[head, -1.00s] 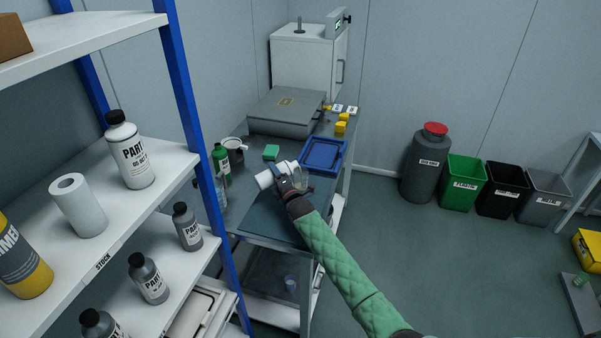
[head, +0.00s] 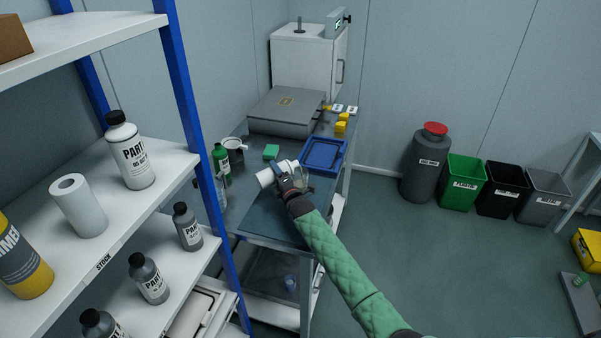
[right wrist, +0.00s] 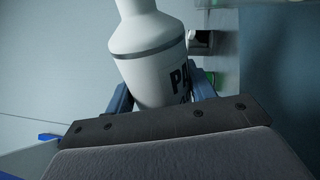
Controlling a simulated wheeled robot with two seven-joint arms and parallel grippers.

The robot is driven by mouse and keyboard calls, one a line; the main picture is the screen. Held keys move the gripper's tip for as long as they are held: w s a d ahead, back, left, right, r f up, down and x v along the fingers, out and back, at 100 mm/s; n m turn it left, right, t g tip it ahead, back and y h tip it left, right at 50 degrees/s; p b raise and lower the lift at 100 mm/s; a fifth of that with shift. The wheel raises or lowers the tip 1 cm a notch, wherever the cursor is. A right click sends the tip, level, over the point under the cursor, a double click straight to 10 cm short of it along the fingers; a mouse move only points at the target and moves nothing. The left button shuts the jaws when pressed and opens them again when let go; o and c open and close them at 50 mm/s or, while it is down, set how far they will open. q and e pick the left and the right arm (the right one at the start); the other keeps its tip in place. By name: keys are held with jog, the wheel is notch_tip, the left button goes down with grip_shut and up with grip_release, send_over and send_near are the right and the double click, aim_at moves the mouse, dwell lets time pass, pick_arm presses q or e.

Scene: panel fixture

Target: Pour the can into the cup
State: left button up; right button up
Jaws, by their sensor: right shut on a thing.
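A white can (head: 265,178) with dark lettering is held tilted well over, nearly on its side, above the front of the grey bench. In the right wrist view the can (right wrist: 150,50) sits between the blue fingers of my right gripper (right wrist: 165,95), with part of its "PA" label showing. In the head view my right gripper (head: 287,182) is shut on it, with the can's end pointing left. A cup with dark contents (head: 234,147) appears to stand at the bench's left edge. A clear vessel (head: 308,186) shows beside the gripper, partly hidden. My left gripper is out of view.
A green bottle (head: 221,162) stands left of the can. A green block (head: 271,152), blue tray (head: 343,152) and grey case (head: 286,111) lie behind it. The stock shelf (head: 178,160) with its blue post borders the bench at left. Bins stand on the right.

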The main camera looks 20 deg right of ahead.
jog(key=shift+r, duration=0.15)
jog(key=shift+r+m, duration=0.15)
jog(key=shift+m, duration=0.25)
jog(key=shift+r, duration=0.1)
jog(key=shift+r+m, duration=0.1)
jog(key=shift+m, duration=0.2)
jog(key=shift+r, duration=0.1)
jog(key=shift+f, duration=0.2)
jog(key=shift+f+n, duration=0.5)
jog(key=shift+n, duration=0.1)
jog(key=shift+s+a+f+n+b, duration=0.1)
jog(key=shift+a+f+n+b, duration=0.15)
jog(key=shift+n, duration=0.25)
jog(key=shift+f+n+b, duration=0.15)
jog(key=shift+f+n, duration=0.2)
jog(key=shift+n, duration=0.15)
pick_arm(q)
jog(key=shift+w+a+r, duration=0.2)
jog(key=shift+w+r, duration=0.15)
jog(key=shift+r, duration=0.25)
pick_arm(e)
jog(key=shift+r+n+y, duration=0.15)
jog(key=shift+n+y, duration=0.15)
jog(key=shift+n, duration=0.3)
jog(key=shift+n, duration=0.3)
